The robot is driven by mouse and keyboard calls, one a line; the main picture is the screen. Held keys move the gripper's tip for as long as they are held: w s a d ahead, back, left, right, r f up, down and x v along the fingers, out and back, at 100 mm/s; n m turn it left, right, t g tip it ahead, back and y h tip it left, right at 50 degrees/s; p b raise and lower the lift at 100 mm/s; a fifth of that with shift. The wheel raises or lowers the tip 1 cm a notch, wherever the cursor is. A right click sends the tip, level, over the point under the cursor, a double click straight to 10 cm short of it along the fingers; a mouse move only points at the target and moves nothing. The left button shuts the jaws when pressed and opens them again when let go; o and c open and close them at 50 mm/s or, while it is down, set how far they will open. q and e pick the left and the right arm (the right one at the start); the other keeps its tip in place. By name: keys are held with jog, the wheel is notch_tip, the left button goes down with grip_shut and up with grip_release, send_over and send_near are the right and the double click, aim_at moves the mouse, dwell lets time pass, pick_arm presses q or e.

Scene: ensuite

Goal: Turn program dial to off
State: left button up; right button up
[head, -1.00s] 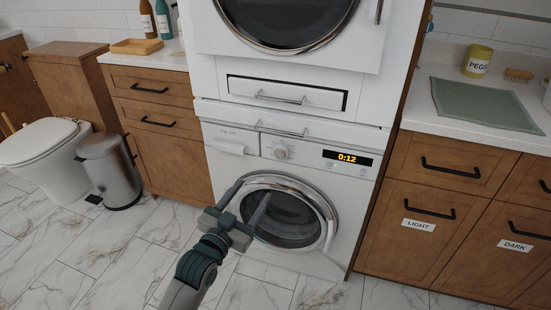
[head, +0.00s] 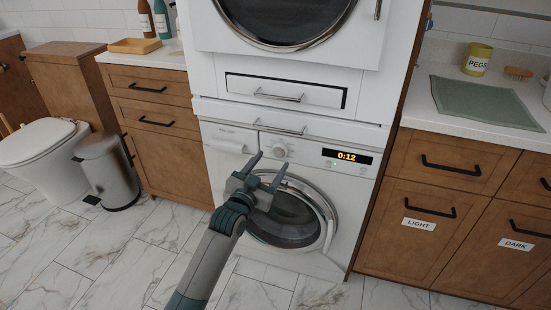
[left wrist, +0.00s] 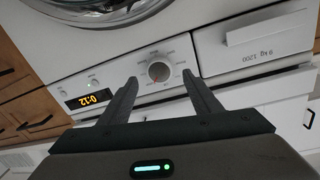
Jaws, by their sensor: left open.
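The program dial (head: 280,151) is a round light knob on the front panel of the white washing machine (head: 236,200), left of a display (head: 347,158) reading 0:12. In the left wrist view the dial (left wrist: 159,71) has a small red mark and lies between and beyond the fingertips. The display also shows there (left wrist: 90,98). My left gripper (head: 269,164) is open and empty, just below and in front of the dial in the head view. It also shows in the left wrist view (left wrist: 159,80). I see no contact with the dial. My right gripper is not in view.
The detergent drawer (head: 228,146) is left of the dial, and a drawer handle (head: 280,130) juts out just above it. The round washer door (head: 290,215) is below. Wooden cabinets (head: 440,205) flank the machine. A bin (head: 107,170) stands on the left floor.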

aim_at(278, 153)
pick_arm(q)
jog(key=shift+x, duration=2.1)
jog(key=c, duration=1.1)
